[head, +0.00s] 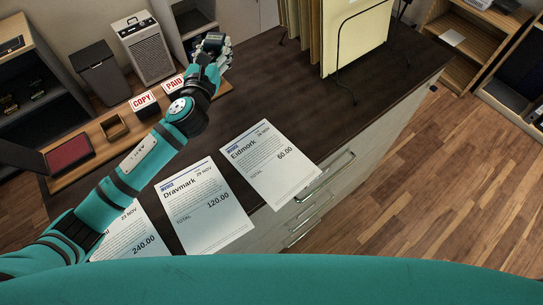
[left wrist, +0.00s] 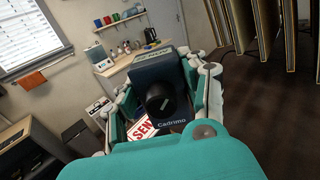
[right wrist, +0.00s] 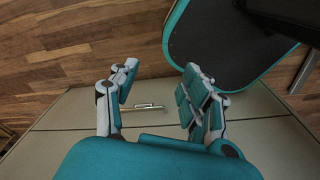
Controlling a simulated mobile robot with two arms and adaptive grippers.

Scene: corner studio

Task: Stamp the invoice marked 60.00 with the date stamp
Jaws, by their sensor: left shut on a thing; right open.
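The invoice marked 60.00 (head: 262,170), headed Eidmork, lies face up on the dark desk near its front edge. My left gripper (head: 212,52) is beyond it, toward the back left, above the desk. It is shut on a dark blue-grey stamp with a black knob, taken as the date stamp (left wrist: 161,75); it is lettered Cadrimo. The stamp's printing face is hidden; in the head view the fingers mostly cover it. My right gripper (right wrist: 155,95) is open and empty, in front of pale drawer fronts; it is out of the head view.
Invoices marked 120.00 (head: 208,207) and 240.00 (head: 126,232) lie left of it, the latter partly behind my left arm. A wooden rack (head: 88,180) holds a red pad (head: 69,152) and COPY (head: 143,101) and PAID stamps. A wire file holder (head: 336,65) stands right.

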